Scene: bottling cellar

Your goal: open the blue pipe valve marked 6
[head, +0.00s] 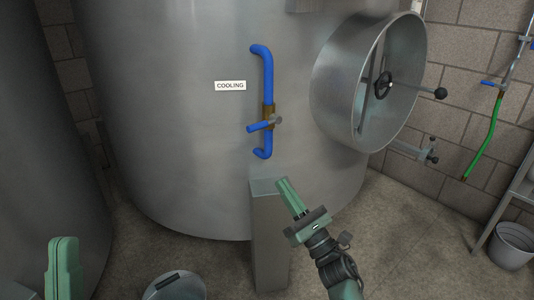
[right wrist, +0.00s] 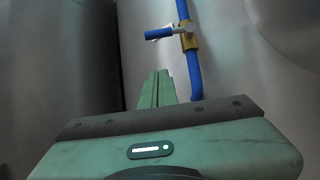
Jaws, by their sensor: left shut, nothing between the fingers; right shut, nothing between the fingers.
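A blue pipe (head: 268,72) runs down the front of the steel tank, with a brass valve body (head: 268,110) low on it. The valve's blue lever (head: 259,127) points left, crosswise to the pipe; it also shows in the right wrist view (right wrist: 158,35). A sign beside the pipe reads COOLING (head: 230,86); I can read no 6. My right gripper (head: 281,183) is shut and empty, below and slightly right of the valve, apart from it. In the right wrist view its fingers (right wrist: 157,76) point up towards the pipe. My left gripper (head: 64,241) is shut and empty at the bottom left.
A round steel hatch (head: 325,90) with a black handwheel (head: 383,85) juts out right of the pipe. A grey post (head: 270,225) stands below the valve. A bucket (head: 175,287) is at the bottom, another (head: 513,245) at the right. A green hose (head: 483,140) hangs on the right wall.

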